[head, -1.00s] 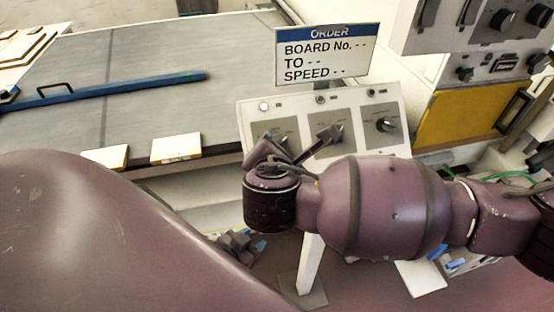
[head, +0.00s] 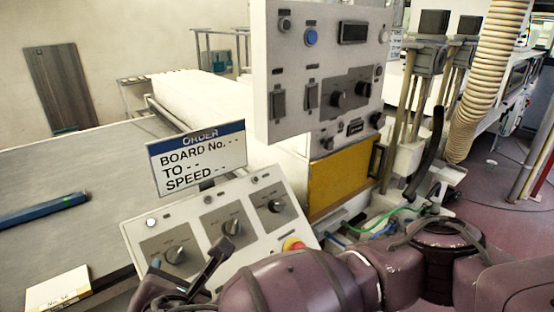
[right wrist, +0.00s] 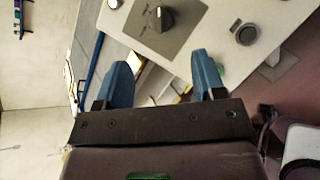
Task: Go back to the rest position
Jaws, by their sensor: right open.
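My right gripper (head: 188,264) shows at the bottom of the head view, in front of the sloped control panel with knobs (head: 255,225). In the right wrist view its two blue fingers (right wrist: 162,78) stand apart with nothing held between them. The white panel with a dark knob (right wrist: 160,18) lies beyond the fingers there. Whether the fingers touch the panel cannot be told. My left gripper is in neither view.
An order sign (head: 196,160) stands behind the panel. A taller control box (head: 318,75) and a yellow panel (head: 340,183) are to the right. A red button (head: 293,244) sits near my right arm. A grey table with a blue bar (head: 45,208) is at left. Purple floor shows at far right.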

